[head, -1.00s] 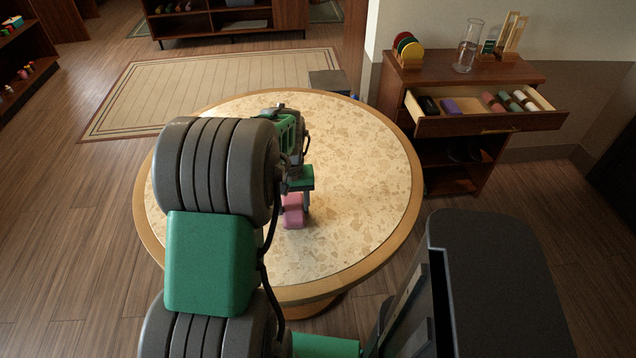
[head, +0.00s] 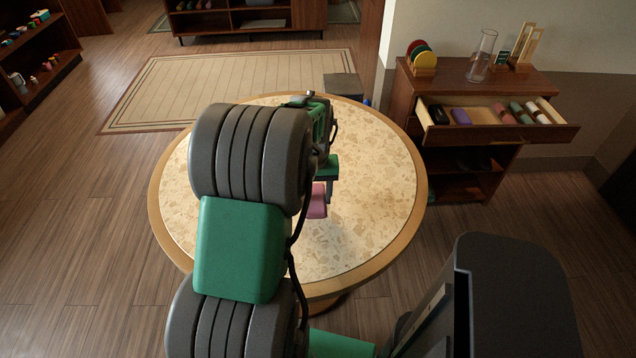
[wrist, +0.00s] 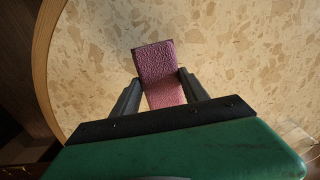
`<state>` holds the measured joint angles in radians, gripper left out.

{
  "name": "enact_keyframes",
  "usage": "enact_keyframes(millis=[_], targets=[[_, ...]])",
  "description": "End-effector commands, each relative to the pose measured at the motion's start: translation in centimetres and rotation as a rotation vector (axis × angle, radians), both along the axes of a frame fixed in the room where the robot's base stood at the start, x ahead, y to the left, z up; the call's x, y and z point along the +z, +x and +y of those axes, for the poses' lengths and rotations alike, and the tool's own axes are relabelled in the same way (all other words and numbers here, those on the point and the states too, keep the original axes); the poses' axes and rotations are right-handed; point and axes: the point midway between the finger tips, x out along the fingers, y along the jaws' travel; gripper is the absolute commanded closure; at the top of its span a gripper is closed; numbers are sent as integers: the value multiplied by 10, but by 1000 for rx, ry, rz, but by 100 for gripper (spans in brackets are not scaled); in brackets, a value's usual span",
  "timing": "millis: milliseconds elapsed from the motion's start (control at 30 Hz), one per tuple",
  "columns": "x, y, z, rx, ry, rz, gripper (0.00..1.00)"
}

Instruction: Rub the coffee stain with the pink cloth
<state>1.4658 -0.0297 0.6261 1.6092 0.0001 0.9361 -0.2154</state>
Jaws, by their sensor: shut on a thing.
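The pink cloth (head: 317,201) is a small folded block at the middle of the round table (head: 385,215), partly hidden behind my arm in the head view. In the wrist view the pink cloth (wrist: 158,68) sits between the two dark fingers of my gripper (wrist: 160,90), which is shut on it. My gripper (head: 322,188) is low over the speckled tabletop; I cannot tell whether the cloth touches it. No coffee stain shows on the visible tabletop; my arm hides part of the table's left and middle.
An open drawer (head: 487,137) in the cabinet at the right holds several rolled cloths and a dark object. A glass cylinder (head: 481,56) and a rack of coloured discs (head: 421,55) stand on top. A grey box (head: 345,85) stands behind the table. The tabletop's right side is clear.

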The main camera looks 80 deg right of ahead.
Motion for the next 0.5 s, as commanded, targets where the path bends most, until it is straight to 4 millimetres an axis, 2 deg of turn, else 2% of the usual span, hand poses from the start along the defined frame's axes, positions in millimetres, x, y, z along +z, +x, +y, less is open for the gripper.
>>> enact_keyframes(millis=[33, 233, 500], targets=[[8, 1, 0, 2, -1, 0, 86], [25, 3, 1, 7, 0, 0, 86], [30, 4, 2, 10, 0, 0, 86]])
